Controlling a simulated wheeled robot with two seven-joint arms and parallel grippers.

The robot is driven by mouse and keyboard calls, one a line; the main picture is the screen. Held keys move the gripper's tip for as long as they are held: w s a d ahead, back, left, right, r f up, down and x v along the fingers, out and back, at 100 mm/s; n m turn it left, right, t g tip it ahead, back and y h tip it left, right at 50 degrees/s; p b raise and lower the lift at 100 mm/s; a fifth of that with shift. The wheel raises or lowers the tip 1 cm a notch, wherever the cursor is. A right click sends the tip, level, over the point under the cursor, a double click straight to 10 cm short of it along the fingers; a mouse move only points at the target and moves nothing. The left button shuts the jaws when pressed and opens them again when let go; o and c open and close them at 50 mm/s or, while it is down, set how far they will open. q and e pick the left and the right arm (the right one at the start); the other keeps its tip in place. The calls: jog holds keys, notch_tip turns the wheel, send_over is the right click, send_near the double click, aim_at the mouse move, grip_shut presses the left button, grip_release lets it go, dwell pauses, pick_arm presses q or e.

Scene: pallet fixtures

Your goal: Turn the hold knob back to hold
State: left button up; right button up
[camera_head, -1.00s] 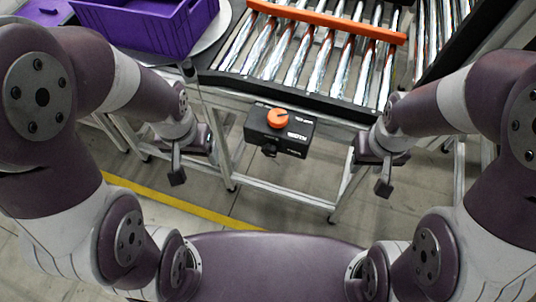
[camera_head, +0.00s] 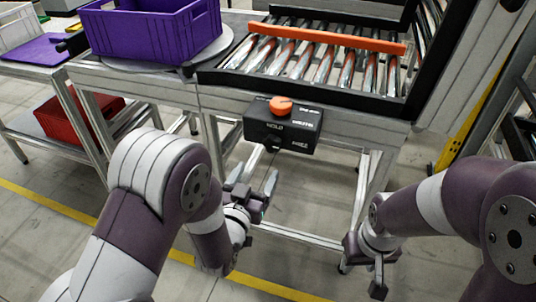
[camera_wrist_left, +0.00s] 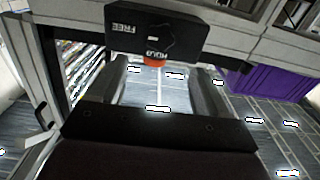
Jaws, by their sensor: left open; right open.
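A black control box (camera_head: 262,125) hangs on the front of the conveyor frame, with HOLD and FREE lettering on its front. An orange round knob (camera_head: 281,104) sits on its top. A dark knob-like piece (camera_head: 272,147) juts from the front face near the lettering; its pointing direction is unclear. In the left wrist view the box (camera_wrist_left: 125,32) appears upside down, with the orange knob (camera_wrist_left: 154,61) beyond the fingers. My left gripper (camera_head: 254,184) is open and empty, below and slightly left of the box, apart from it. My right gripper (camera_head: 366,271) is open, low at the right.
The roller conveyor (camera_head: 402,108) with an orange bar (camera_head: 330,38) lies behind the box. A purple crate (camera_head: 150,32) stands on a round plate at the upper left. A red bin (camera_head: 72,115) is on a lower shelf. Frame legs (camera_head: 366,185) stand below the conveyor.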

aim_at(271, 145)
pick_arm(q)
jog(key=x, duration=1)
jog(key=c, duration=1)
